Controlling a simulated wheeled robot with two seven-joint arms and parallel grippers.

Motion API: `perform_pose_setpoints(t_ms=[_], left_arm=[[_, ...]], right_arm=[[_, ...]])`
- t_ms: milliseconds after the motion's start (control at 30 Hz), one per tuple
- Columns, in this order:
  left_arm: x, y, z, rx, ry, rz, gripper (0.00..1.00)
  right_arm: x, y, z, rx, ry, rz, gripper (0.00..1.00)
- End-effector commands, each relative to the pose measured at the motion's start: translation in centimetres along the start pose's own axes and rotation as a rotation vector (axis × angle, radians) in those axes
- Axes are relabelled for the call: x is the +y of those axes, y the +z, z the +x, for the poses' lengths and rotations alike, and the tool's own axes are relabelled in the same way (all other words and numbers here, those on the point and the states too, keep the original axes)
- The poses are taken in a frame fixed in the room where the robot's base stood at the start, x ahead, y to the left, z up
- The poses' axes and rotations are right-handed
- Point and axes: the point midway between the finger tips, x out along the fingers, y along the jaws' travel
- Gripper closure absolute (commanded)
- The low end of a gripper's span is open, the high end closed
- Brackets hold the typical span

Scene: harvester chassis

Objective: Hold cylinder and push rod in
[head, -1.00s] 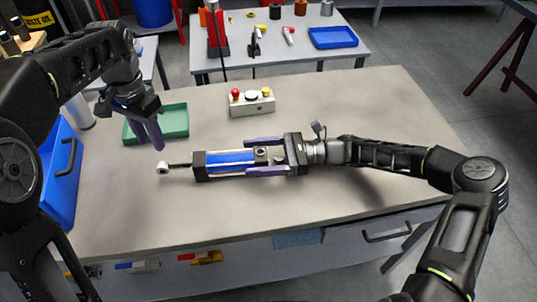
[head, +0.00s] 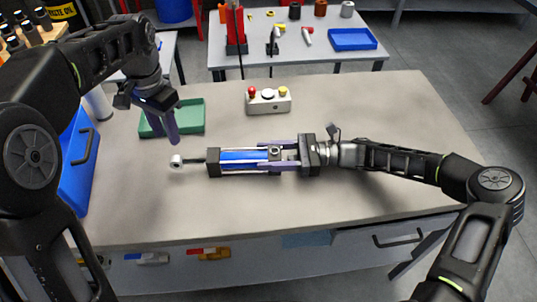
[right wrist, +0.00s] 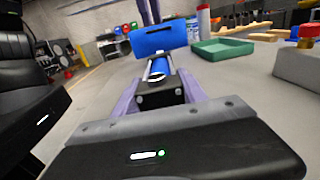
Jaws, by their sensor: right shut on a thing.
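The cylinder (head: 238,156), a blue barrel with dark end blocks, lies on the bench in the head view. Its rod extends left, ending in a white eye (head: 177,161). My right gripper (head: 270,155) is shut on the right part of the cylinder, one finger along each side. In the right wrist view the cylinder's dark end block (right wrist: 160,95) sits between its purple fingers. My left gripper (head: 171,127) hangs fingers down just above the rod eye, apart from it; its finger gap is not clear.
A green tray (head: 190,112) lies behind the left gripper, and a button box (head: 268,105) stands behind the cylinder. A blue bin (head: 78,175) stands at the bench's left edge. The front and right of the bench top are clear.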

Motion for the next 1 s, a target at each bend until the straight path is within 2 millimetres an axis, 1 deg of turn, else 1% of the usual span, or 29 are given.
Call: perform_pose_setpoints(t_ms=[33,233,500,533,1000], left_arm=[[0.0,0.0,0.0,0.0,0.0,0.0,0.64],[0.0,0.0,0.0,0.0,0.0,0.0,0.64],[0.0,0.0,0.0,0.0,0.0,0.0,0.64],[0.0,0.0,0.0,0.0,0.0,0.0,0.64],[0.0,0.0,0.0,0.0,0.0,0.0,0.64]], right_arm=[[-0.03,0.0,-0.02,0.0,-0.001,0.0,0.84],[-0.03,0.0,-0.02,0.0,-0.001,0.0,1.0],[-0.04,0.0,-0.03,0.0,-0.001,0.0,1.0],[-0.05,0.0,-0.03,0.0,-0.001,0.0,0.52],[-0.05,0.0,-0.03,0.0,-0.002,0.0,0.9]])
